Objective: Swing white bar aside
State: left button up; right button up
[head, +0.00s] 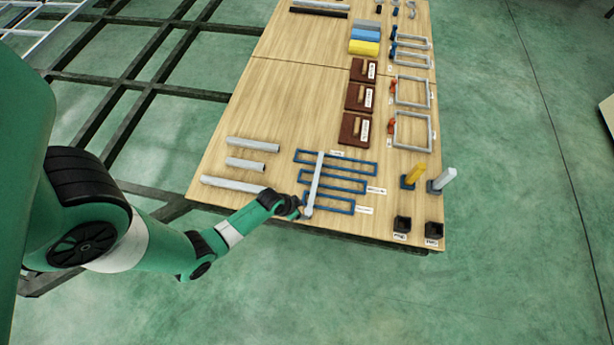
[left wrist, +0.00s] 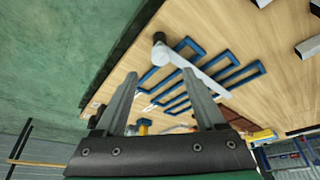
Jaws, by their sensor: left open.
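The white bar (head: 315,184) lies across the blue rectangular frames (head: 330,182) on the wooden table, near its front edge. In the left wrist view the white bar (left wrist: 190,66) runs from a round dark-capped end at the top, down to the right. My left gripper (head: 300,207) is beside the near end of the bar. In the left wrist view my left gripper (left wrist: 158,75) has its two fingers apart, with part of the bar's near end showing between and beyond them. I cannot tell whether a finger touches the bar. My right gripper is not in view.
Grey tubes (head: 246,164) lie left of the frames. Yellow (head: 414,175) and white (head: 445,178) upright pieces and black cups (head: 402,224) stand to the right. Brown boxes (head: 355,129) lie behind. Dark chassis beams (head: 145,52) are left of the table (head: 300,98).

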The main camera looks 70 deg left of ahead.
aim_at(308, 212)
pick_arm(q)
jog(key=b+x, duration=0.4)
jog(key=x, duration=0.4)
jog(key=shift+w+a, duration=0.1)
jog(key=shift+w, duration=0.05)
jog(key=shift+r, duration=0.1)
grip_shut()
dwell(0.9)
